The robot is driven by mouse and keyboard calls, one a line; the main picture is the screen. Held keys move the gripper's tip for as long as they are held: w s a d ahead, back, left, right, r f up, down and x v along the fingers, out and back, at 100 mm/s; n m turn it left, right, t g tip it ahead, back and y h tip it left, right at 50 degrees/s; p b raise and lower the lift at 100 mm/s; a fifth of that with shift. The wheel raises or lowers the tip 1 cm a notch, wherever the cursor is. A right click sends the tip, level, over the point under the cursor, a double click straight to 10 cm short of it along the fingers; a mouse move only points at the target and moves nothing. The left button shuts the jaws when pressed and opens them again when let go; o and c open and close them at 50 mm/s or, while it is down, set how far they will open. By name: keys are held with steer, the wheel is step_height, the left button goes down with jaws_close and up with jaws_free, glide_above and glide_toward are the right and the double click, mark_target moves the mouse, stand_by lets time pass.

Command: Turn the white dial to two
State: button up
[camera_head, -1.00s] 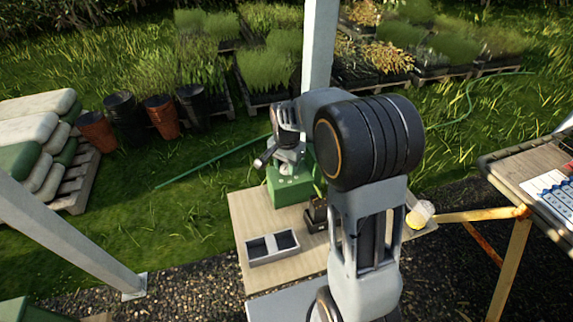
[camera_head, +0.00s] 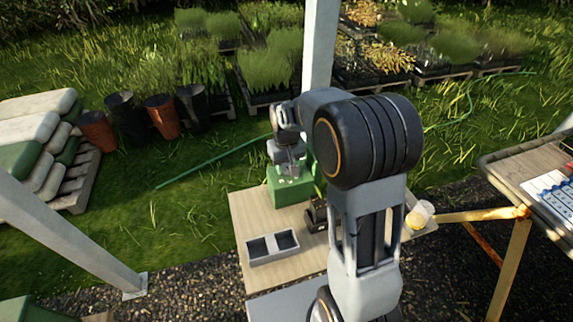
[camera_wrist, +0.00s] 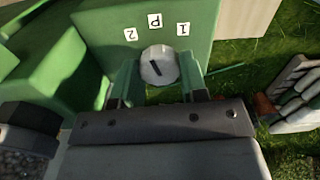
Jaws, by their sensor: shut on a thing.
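The white dial (camera_wrist: 158,66) sits on the face of a green box (camera_wrist: 95,22) in the wrist view. A dark line on the dial slants from upper left to lower right. Beyond it are white labels: the 2 (camera_wrist: 131,34) at left, a letter like P (camera_wrist: 155,20) in the middle and the 1 (camera_wrist: 183,29) at right. My gripper (camera_wrist: 159,69) is shut on the dial, a finger on either side. In the head view my gripper (camera_head: 288,167) is at the green box (camera_head: 290,190), and the dial is hidden.
The box stands on a wooden table (camera_head: 250,217) with a grey two-compartment tray (camera_head: 272,247), a dark object (camera_head: 316,214) and a clear and yellow item (camera_head: 420,214). Another table (camera_head: 512,168) is at right. A white post (camera_head: 320,45) rises behind.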

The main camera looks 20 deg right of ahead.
mark_target(286, 166)
steer(key=n, duration=0.5)
steer(key=shift+n, duration=0.3)
steer(key=shift+r, duration=0.1)
stand_by(0.4)
steer(key=o, duration=0.9)
steer(key=shift+a, duration=0.1)
step_height(286, 166, up, 14)
steer(key=shift+f, duration=0.15)
stand_by(0.4)
